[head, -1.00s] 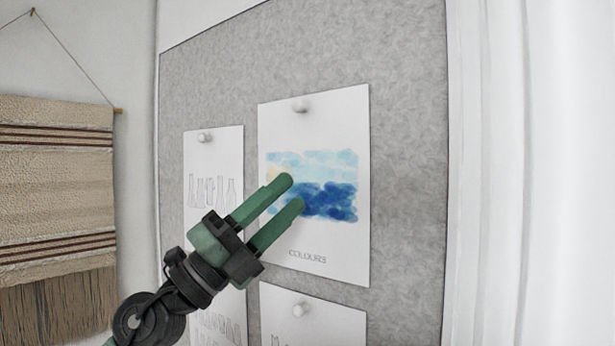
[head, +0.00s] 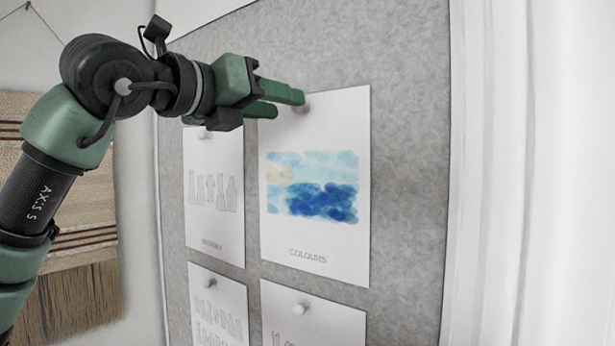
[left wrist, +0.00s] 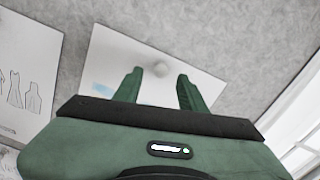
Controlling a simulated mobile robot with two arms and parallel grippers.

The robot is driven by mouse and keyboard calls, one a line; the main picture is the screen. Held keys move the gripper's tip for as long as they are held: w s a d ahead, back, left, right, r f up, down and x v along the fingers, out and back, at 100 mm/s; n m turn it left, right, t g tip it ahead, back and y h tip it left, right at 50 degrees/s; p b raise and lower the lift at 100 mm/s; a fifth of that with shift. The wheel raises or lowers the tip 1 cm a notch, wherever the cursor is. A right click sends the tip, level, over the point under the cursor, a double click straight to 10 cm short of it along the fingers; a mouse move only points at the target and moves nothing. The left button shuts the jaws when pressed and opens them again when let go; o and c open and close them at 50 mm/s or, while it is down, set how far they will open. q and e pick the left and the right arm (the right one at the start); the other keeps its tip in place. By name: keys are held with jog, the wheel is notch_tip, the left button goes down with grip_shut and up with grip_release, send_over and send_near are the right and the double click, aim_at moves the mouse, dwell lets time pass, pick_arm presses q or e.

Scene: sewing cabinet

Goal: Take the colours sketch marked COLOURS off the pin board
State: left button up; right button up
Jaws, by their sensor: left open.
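The COLOURS sketch (head: 315,250) is a white sheet with a blue watercolour patch, hanging on the grey pin board (head: 410,150). A white round pin (head: 302,106) is at its top edge, partly behind my left gripper (head: 290,103) in the head view. My left gripper is open at the top of the sheet. In the left wrist view the pin (left wrist: 160,69) shows between the two green fingers, with the sheet's upper part (left wrist: 110,55) behind. I cannot tell whether the fingers touch the pin. My right gripper is not in view.
A sketch of garment outlines (head: 215,225) hangs to the left, and more pinned sheets (head: 335,322) hang below. A woven hanging (head: 85,290) is on the wall at left. A white frame (head: 500,200) stands right of the board.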

aim_at(294, 108)
pick_arm(q)
jog(key=p+x, duration=0.2)
jog(key=x, duration=0.2)
jog(key=shift+f, duration=0.15)
jog(key=shift+s, duration=0.15)
grip_shut()
